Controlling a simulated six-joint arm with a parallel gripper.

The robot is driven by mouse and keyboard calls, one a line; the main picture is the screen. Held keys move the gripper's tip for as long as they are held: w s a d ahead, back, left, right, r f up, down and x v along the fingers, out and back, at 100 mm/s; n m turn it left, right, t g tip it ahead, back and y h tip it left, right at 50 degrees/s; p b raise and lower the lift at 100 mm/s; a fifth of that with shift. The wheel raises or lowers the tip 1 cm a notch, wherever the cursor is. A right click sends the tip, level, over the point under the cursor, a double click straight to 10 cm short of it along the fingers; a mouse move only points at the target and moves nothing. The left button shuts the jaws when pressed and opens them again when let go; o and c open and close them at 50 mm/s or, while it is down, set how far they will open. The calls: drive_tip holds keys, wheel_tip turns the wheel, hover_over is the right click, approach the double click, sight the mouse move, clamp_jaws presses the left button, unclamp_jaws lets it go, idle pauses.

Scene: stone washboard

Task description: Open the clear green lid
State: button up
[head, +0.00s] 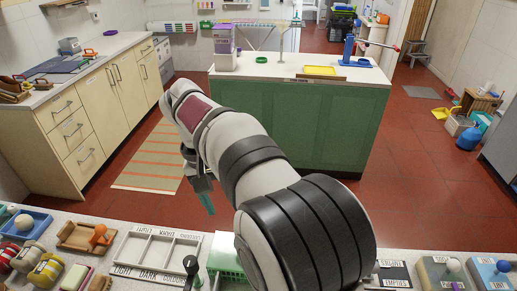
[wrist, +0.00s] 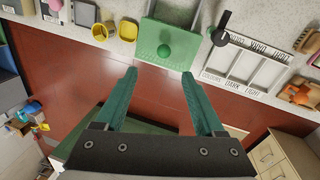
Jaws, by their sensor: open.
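The clear green lid (wrist: 150,42) shows at the top middle of the wrist view, with a round green knob (wrist: 164,51) on it. It lies on a pale box on the worktop and looks shut. In the head view only part of the green lid (head: 222,262) shows; my arm hides the rest. My gripper (wrist: 160,73) has two green fingers, spread apart and empty. In the wrist view the fingertips point towards the lid and appear apart from it. In the head view my gripper (head: 206,198) hangs over the floor beyond the worktop's far edge.
A black knob-topped post (head: 191,265) stands beside the lid, next to a white labelled sorting tray (head: 155,250). A yellow cup (wrist: 128,30) stands on the lid's other side in the wrist view. Brushes and small trays crowd the worktop's left end.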

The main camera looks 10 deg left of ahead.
drive_tip(key=f, duration=0.5)
drive_tip(key=d+f, duration=0.1)
drive_tip(key=f, duration=0.4)
drive_tip(key=w+f, duration=0.1)
drive_tip(key=f, duration=0.5)
drive_tip(key=shift+d, duration=0.35)
drive_tip(key=shift+r, duration=0.1)
clamp_jaws()
